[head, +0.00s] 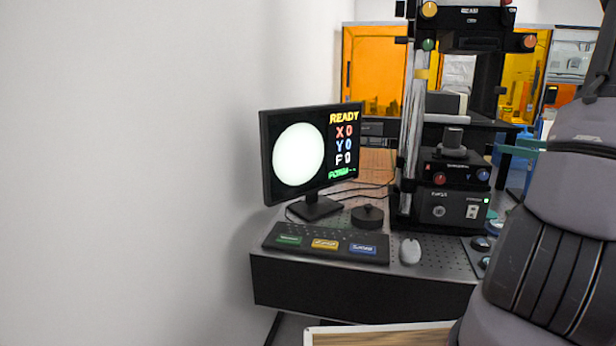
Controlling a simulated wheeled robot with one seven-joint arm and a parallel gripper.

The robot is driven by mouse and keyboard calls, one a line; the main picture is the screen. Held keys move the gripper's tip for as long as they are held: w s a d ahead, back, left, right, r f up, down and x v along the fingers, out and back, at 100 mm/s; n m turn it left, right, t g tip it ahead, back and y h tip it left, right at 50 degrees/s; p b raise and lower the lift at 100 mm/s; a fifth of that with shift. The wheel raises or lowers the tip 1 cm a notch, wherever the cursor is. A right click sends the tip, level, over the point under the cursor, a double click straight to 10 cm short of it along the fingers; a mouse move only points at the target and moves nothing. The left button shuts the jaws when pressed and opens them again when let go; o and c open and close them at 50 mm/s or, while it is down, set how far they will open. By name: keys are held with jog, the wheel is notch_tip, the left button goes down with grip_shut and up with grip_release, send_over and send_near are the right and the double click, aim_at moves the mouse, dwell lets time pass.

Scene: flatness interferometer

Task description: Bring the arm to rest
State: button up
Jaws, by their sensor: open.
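My arm (545,240) fills the right side of the head view, with its grey and black links close to the camera. It runs up and out of the picture at the right edge. My gripper does not show in this view. The interferometer (455,207) stands upright on the perforated bench, left of my arm in the picture. Part of the bench's right side is hidden behind the arm.
The monitor (313,155) shows a white disc and READY. A keypad (325,243), a dark round puck (367,216) and a mouse (410,251) lie on the bench (385,277). A wood-topped surface (380,336) shows at the bottom. A blank wall (130,170) fills the left.

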jog(key=s+a+r+n+g+y, duration=0.15)
jog(key=a+n+g, duration=0.4)
jog(key=a, duration=0.55)
jog(key=s+a+r+n+g+y, duration=0.1)
jog(key=s+a+r+n+g, duration=0.15)
jog(key=a+n+g, duration=0.55)
jog(key=s+a+r+n+t+h, duration=0.5)
jog(key=s+a+n+h, duration=0.3)
jog(key=n, duration=0.4)
jog(key=shift+s+h, duration=0.35)
jog(key=shift+s, duration=0.1)
jog(key=shift+a+r, duration=0.1)
